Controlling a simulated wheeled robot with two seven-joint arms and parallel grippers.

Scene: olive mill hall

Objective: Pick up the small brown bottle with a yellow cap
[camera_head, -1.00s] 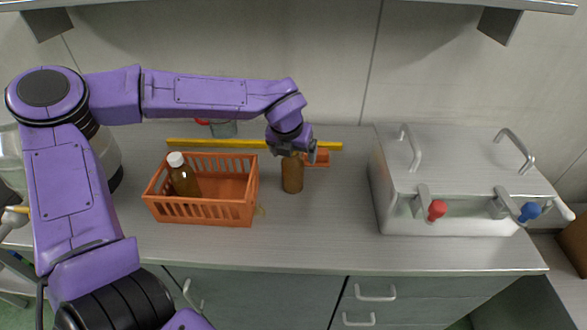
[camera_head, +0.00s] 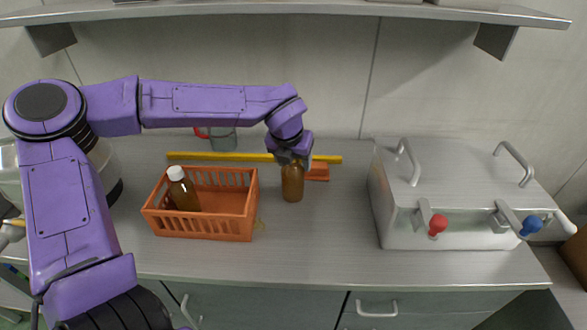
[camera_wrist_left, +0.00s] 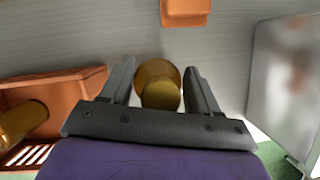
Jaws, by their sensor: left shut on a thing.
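The small brown bottle (camera_head: 292,185) is upright over the bench, right of the orange basket. My left gripper (camera_head: 292,159) is around its top from above and hides the cap in the head view. In the left wrist view the round yellow cap (camera_wrist_left: 161,95) shows between the two dark fingers of my left gripper (camera_wrist_left: 160,80), with the brown shoulder behind it. The left gripper is shut on the bottle. I cannot tell whether the bottle's base touches the bench. My right gripper is not in view.
The orange basket (camera_head: 205,228) holds a brown bottle with a white cap (camera_head: 184,193). An orange block (camera_head: 318,172) and a yellow bar (camera_head: 215,156) lie behind. A metal box (camera_head: 445,175) with red and blue knobs stands right. The bench front is clear.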

